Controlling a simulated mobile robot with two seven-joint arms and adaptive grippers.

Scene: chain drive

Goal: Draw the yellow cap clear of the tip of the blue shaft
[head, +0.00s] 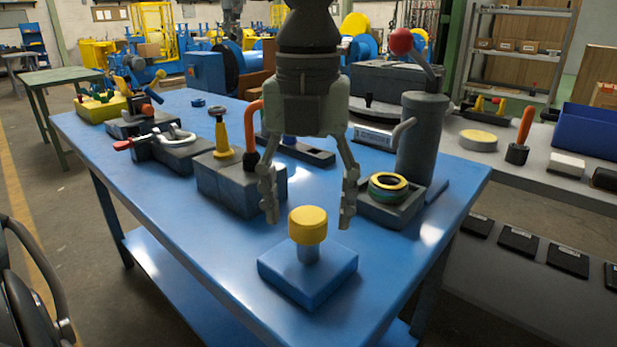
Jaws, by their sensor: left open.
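The yellow cap (308,225) sits on top of the upright blue shaft (308,253). The shaft stands on a square blue base (308,278) near the front edge of the blue table. The cap hides the shaft's tip. My left gripper (309,220) points down with its two fingers spread wide, one on each side of the cap in the picture. It is open and empty. A gap shows between each finger and the cap. My right gripper is not in view.
A grey block (232,190) with a yellow cone and an orange-handled tool stands left of the gripper. A grey tray with rings (390,205) and a dark cylinder (422,140) stand to the right. The table (200,270) is bare around the base.

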